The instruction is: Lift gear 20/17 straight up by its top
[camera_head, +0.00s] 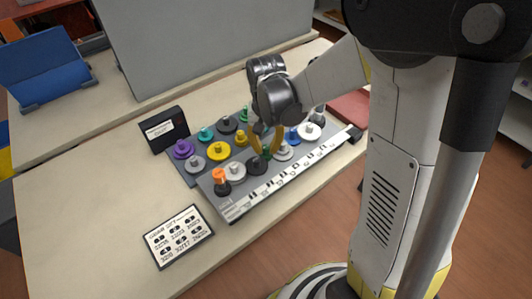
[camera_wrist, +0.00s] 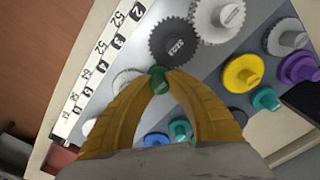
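My gripper (camera_head: 266,148) has yellow fingers and reaches down over the gear board. In the wrist view its fingertips (camera_wrist: 160,73) come together at a small green top (camera_wrist: 158,80), pressing on it from both sides. The body below that top is mostly hidden by the fingers, and I cannot tell whether it is seated or raised. A dark toothed gear with a pale label (camera_wrist: 172,42) lies right beside the fingertips; I cannot read 20/17 on any gear.
The grey board (camera_head: 228,207) holds several gears close around the gripper, including a yellow one (camera_head: 218,150), a purple one (camera_head: 183,149) and an orange-topped one (camera_head: 219,176). A black box (camera_head: 165,130) stands behind. A printed card (camera_head: 179,237) lies in front. The table's left part is clear.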

